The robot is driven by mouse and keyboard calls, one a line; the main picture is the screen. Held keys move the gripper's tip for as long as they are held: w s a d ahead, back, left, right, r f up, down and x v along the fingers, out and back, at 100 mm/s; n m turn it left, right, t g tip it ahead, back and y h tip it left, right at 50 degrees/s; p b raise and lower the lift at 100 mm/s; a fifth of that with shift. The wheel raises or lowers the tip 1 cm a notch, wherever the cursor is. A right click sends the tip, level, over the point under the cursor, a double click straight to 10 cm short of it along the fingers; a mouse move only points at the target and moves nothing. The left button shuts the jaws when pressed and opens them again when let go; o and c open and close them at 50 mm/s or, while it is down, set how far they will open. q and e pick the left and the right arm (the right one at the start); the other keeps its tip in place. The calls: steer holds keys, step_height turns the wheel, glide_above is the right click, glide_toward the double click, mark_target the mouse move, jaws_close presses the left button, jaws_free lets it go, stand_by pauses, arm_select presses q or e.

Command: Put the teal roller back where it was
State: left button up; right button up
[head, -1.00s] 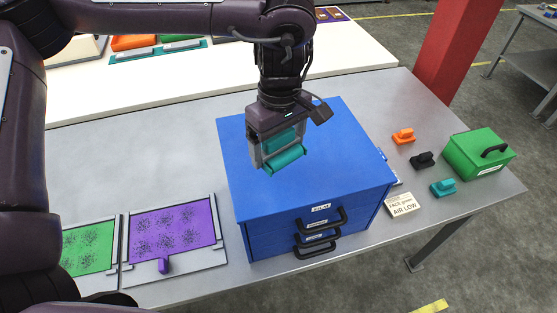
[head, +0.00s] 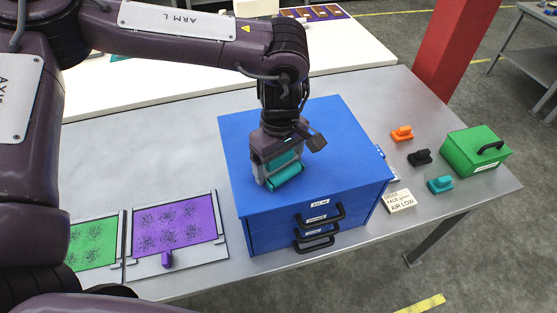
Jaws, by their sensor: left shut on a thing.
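The teal roller (head: 286,178) is a short teal cylinder with a teal part above it. My left gripper (head: 275,172) is shut on it, fingers pointing down. It holds the roller at or just above the top of the blue cabinet (head: 335,125); I cannot tell whether the roller touches the surface. The gripper covers part of the roller. My right gripper is not in view.
The blue cabinet has black front handles. Left of it lie a purple plate (head: 203,231) and a green plate (head: 90,243). To its right are orange (head: 402,133), black (head: 420,157) and teal (head: 440,185) handled blocks, a card (head: 399,201) and a green case (head: 475,152).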

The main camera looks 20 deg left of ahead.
arm_select(q)
steer(key=shift+s+f, duration=0.1)
steer(key=shift+f, duration=0.3)
steer(key=shift+s+f, duration=0.1)
steer(key=shift+f, duration=0.05)
steer(key=shift+c, duration=1.3)
steer(key=o, duration=1)
steer(key=shift+c, duration=0.2)
steer(key=shift+o, duration=1)
steer(key=shift+s+a, duration=0.1)
